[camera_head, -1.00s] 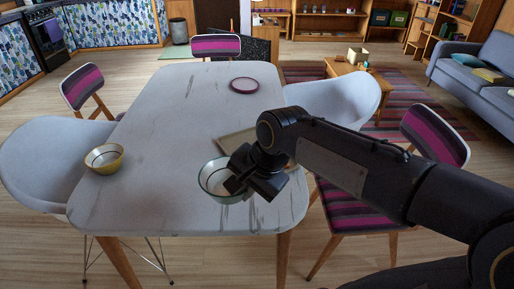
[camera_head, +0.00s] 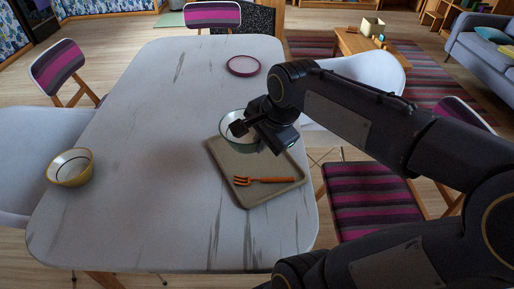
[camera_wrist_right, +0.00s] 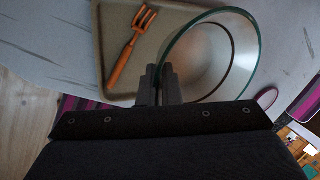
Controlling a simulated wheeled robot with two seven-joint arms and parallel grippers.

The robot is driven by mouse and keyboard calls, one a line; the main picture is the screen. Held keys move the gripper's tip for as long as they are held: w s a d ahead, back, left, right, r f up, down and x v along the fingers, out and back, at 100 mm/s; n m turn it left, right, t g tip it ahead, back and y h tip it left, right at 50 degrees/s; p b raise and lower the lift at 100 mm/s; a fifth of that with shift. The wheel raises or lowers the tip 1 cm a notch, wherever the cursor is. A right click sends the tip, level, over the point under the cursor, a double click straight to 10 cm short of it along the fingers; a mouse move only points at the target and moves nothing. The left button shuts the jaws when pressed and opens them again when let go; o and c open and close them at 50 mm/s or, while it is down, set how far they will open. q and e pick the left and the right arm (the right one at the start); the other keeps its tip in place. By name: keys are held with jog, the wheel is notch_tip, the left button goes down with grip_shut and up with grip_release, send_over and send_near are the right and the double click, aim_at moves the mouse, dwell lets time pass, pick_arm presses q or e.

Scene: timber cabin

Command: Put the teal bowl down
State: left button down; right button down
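The teal bowl (camera_head: 231,133) is over the far end of a beige tray (camera_head: 240,187); I cannot tell whether it rests on the tray or hangs just above it. My right gripper (camera_head: 241,127) is at the bowl's near right rim, with its fingers (camera_wrist_right: 160,82) closed on the wall. In the right wrist view the bowl (camera_wrist_right: 225,60) looks like clear glass with a teal rim, and it overlaps the tray (camera_wrist_right: 115,25). The gripper hides part of the bowl in the head view. My left gripper is not in view.
An orange fork (camera_head: 265,180) lies on the tray's near part. A yellow bowl (camera_head: 70,168) stands at the table's left edge and a pink plate (camera_head: 243,65) towards the far end. The marble-look table (camera_head: 150,130) is clear in the middle. Chairs surround it.

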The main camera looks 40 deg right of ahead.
jog(key=w+d+f, duration=0.1)
jog(key=w+f, duration=0.1)
jog(key=w+d+f+b, duration=0.1)
jog(key=w+d+f, duration=0.2)
jog(key=w+f, duration=0.1)
jog(key=shift+w+d+f, duration=0.2)
jog(key=shift+d+f, duration=0.1)
jog(key=shift+d, duration=0.1)
jog(key=x, duration=0.2)
jog(key=b+x, duration=0.1)
jog(key=shift+s+d+f, duration=0.15)
jog(key=shift+s+d, duration=0.05)
jog(key=shift+s, duration=0.05)
jog(key=shift+f, duration=0.5)
jog(key=shift+f+b, duration=0.2)
jog(key=shift+b, duration=0.1)
jog(key=c, duration=1.6)
grip_release()
jog(key=shift+r, duration=0.15)
